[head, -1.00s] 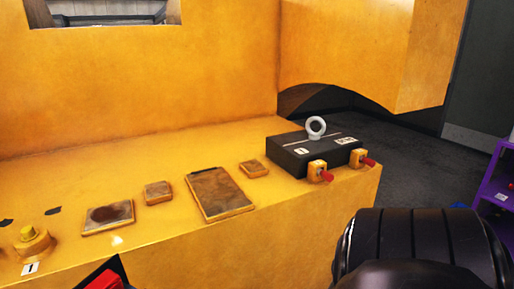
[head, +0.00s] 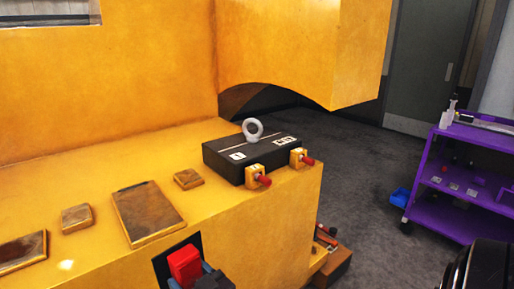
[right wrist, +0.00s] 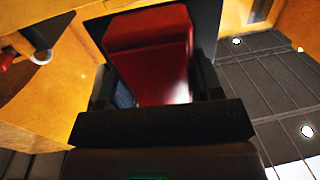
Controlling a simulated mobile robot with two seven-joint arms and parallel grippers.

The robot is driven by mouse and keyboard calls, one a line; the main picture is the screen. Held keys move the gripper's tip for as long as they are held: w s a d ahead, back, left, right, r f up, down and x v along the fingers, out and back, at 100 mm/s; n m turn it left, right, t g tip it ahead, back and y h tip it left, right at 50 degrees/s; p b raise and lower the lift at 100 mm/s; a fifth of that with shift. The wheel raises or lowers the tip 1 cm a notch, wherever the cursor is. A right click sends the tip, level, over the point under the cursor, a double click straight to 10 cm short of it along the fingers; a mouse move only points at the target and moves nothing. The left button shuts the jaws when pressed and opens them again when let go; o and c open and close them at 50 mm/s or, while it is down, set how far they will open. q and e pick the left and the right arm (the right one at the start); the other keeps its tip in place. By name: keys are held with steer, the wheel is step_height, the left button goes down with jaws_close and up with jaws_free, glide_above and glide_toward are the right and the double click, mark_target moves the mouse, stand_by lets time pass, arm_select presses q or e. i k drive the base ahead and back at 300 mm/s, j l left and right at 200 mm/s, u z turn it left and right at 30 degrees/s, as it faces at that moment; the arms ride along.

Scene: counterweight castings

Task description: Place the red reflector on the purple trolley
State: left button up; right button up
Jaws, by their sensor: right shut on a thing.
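The red reflector (head: 185,265) is at the bottom of the head view, in front of a black square panel (head: 163,266) on the yellow casting's front face. My right gripper (head: 196,277) is shut on it; whether it still touches the panel I cannot tell. In the right wrist view the reflector (right wrist: 150,50) sits between the two dark fingers of my right gripper (right wrist: 153,85), with the black panel behind it. The purple trolley (head: 450,215) stands on the floor at the right, apart from the gripper. My left gripper is not in view.
The yellow casting (head: 110,165) fills the left; a black block (head: 225,165) with a ring and red-tipped pins lies on its ledge. A syringe-like item (head: 449,112) and small items are on the trolley. A blue object (head: 400,196) lies beside it. Grey floor (head: 365,175) between is open.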

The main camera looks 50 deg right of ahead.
mark_target(486, 134)
steer(key=k+l, duration=0.1)
steer(key=l, duration=1.35)
